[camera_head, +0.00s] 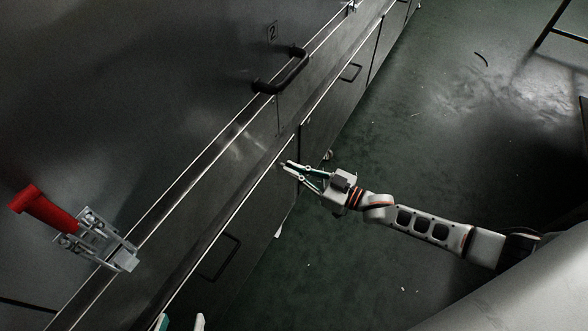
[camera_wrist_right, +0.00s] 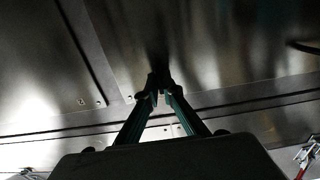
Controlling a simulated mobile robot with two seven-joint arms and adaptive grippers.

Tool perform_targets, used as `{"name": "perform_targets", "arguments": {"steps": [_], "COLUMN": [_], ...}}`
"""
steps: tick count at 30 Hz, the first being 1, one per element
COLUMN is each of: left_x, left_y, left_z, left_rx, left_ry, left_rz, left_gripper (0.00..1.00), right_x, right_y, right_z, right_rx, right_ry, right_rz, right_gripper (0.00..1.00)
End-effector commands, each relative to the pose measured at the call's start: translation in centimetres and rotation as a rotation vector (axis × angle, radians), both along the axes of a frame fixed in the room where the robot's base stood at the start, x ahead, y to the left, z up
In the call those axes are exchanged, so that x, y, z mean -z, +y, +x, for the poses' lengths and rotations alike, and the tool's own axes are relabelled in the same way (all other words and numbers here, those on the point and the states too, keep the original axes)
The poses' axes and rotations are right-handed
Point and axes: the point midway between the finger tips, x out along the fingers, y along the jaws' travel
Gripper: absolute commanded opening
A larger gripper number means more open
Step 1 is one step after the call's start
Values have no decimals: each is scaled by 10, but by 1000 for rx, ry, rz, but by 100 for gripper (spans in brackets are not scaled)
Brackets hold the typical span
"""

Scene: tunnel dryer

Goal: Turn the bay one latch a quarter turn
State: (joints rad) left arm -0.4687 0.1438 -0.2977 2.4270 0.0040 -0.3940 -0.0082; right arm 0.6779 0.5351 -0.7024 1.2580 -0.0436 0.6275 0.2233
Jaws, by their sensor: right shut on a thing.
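My right gripper (camera_head: 283,165) reaches in from the right to the steel dryer front. Its two fingers converge at the tips in the right wrist view (camera_wrist_right: 157,84). They are shut on a small dark part against the panel, which I take for the bay one latch. The fingers hide most of it, and its turn angle cannot be read. My left gripper (camera_head: 181,321) shows only its fingertips at the bottom edge of the head view. The tips are apart with nothing visible between them.
A red-handled clamp (camera_head: 45,208) stands out at the left of the dryer front. A black bar handle (camera_head: 284,72) sits below the label "2" (camera_head: 272,32). Lower panels carry thin handles (camera_head: 219,258). Green floor (camera_head: 420,130) is open to the right.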

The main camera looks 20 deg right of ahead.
Motion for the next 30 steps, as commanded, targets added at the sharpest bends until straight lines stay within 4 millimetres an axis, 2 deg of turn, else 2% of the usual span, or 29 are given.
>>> {"name": "perform_targets", "arguments": {"steps": [12,14,15,25,30], "left_x": [0,1,1,1,1], "left_y": [0,0,0,0,0], "left_z": [0,-1,-1,-3,-3], "left_rx": [0,0,0,3,2], "left_ry": [0,2,3,7,6], "left_rz": [0,1,0,2,1], "left_gripper": [40,40,40,40,40], "right_x": [3,3,2,1,2], "right_y": [0,0,0,-1,-10], "right_z": [-1,-1,-1,-1,-13], "right_rx": [-1,-1,-1,0,-1], "right_ry": [-2,-2,-2,-3,-2], "right_rz": [-11,-11,-10,-8,-7], "right_gripper": [0,19,23,23,23]}}
